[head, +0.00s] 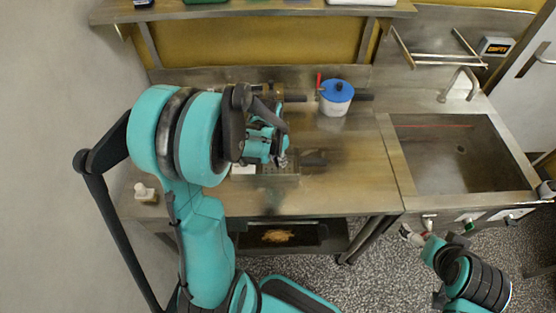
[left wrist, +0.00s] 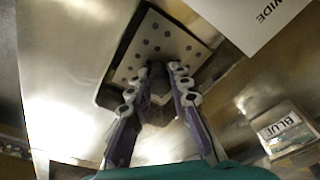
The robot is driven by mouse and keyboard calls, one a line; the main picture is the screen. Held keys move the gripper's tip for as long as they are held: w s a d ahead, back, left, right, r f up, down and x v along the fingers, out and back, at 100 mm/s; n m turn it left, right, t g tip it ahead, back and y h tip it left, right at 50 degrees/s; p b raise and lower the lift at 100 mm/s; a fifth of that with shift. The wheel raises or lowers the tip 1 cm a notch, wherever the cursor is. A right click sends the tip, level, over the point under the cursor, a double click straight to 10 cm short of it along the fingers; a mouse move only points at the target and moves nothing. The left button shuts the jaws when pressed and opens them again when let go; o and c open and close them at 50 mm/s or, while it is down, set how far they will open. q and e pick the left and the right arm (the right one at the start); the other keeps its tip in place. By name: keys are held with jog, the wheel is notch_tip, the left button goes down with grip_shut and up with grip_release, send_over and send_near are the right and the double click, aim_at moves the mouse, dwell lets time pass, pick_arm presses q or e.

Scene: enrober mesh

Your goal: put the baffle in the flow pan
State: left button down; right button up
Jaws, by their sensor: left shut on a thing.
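My left gripper (head: 282,160) is low over the steel worktop, partly hidden by its own arm in the head view. In the left wrist view its fingers (left wrist: 161,70) close at the edge of a pale plate with dark round holes (left wrist: 165,40), which looks like the baffle. A dark border runs along the plate's edge. My right gripper (head: 410,235) hangs before the sink cabinet, too small to read.
A white pot with a blue lid (head: 335,97) stands at the back of the worktop (head: 350,190). A sink (head: 455,155) is at the right. The left wrist view shows a card marked WIDE (left wrist: 250,20) and a block marked BLUE (left wrist: 282,130). The worktop's right front is clear.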

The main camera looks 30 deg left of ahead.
aim_at(275, 168)
pick_arm(q)
jog(key=c, duration=1.4)
grip_release()
jog(key=shift+f, duration=0.1)
notch_tip(275, 168, up, 11)
jog(key=s+p, duration=0.2)
jog(key=p, duration=0.2)
jog(key=s+d+r+n+t, duration=0.3)
jog(key=s+d+r+t, duration=0.2)
jog(key=s+d+r, duration=0.2)
jog(key=shift+s+d+r, duration=0.25)
jog(key=shift+s+d, duration=0.8)
jog(key=shift+d, duration=0.8)
